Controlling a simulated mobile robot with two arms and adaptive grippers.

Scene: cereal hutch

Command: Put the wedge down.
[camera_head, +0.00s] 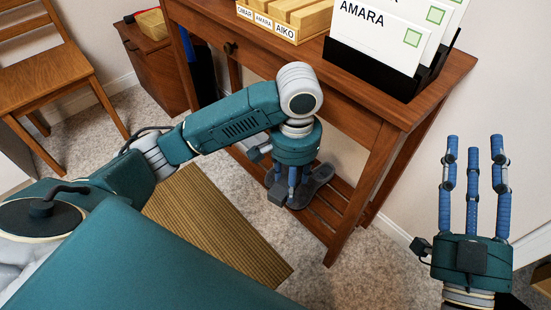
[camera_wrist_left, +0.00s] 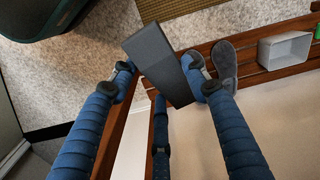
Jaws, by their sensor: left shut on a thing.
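The wedge (camera_wrist_left: 163,72) is a dark grey block in the left wrist view. My left gripper (camera_head: 288,185) is shut on it, with blue fingers at either side. In the left wrist view it appears over the edge of a low slatted wooden shelf (camera_wrist_left: 262,75); I cannot tell whether it touches the shelf. In the head view the wedge is mostly hidden by the gripper and hard to tell from a dark grey shape beside the fingers. My right gripper (camera_head: 474,147) is open and empty, fingers pointing up, at the right.
A grey slipper (camera_wrist_left: 224,62) and a pale grey tray (camera_wrist_left: 285,49) are on the low shelf. The wooden table (camera_head: 439,80) above carries a card holder (camera_head: 390,70) and a wooden box (camera_head: 270,24). A chair (camera_head: 45,75) stands at left. A woven mat (camera_head: 205,225) lies on the carpet.

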